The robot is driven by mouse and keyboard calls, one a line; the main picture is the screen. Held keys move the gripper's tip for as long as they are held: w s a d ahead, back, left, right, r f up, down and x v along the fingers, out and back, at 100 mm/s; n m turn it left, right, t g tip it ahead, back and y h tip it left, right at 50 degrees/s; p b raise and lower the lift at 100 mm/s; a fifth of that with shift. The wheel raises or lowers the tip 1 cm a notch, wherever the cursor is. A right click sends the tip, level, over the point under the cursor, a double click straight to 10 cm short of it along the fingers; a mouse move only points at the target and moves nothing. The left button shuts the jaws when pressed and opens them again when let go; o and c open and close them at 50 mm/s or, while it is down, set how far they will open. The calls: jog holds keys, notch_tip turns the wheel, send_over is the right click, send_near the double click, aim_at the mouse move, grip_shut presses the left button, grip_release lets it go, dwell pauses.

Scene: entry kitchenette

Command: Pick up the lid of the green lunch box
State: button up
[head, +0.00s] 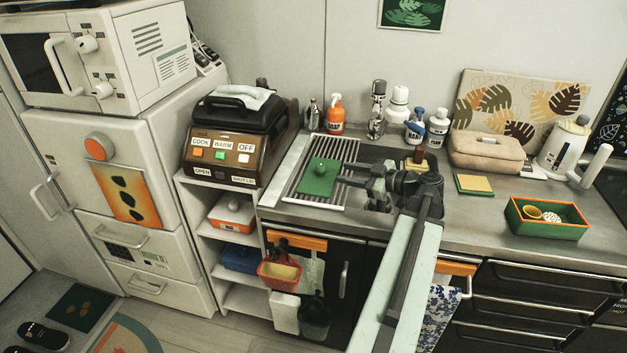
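The lid (318,180) is a flat green rectangle with a small knob on top. It lies on the white slatted drying rack (298,188) at the left of the sink. The green lunch box (546,230) with an orange rim stands uncovered on the counter at the right, holding a yellow cup and a white item. My gripper (341,174) points left at the lid's right edge. Its two dark fingers look spread apart, with the knob left of their tips. I cannot tell whether a finger touches the lid.
Soap bottles (335,114) and a faucet (377,110) stand behind the rack. A black-and-brown cooker (222,150) stands on the shelf at left. A yellow sponge cloth (474,185), a beige case (487,152) and a white kettle (564,150) occupy the right counter. Bare counter lies before the cloth.

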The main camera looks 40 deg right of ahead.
aim_at(324, 170)
jog(key=b+x, duration=0.2)
jog(key=x, duration=0.6)
jog(key=shift+a, duration=0.1)
jog(key=shift+s, duration=0.1)
grip_shut()
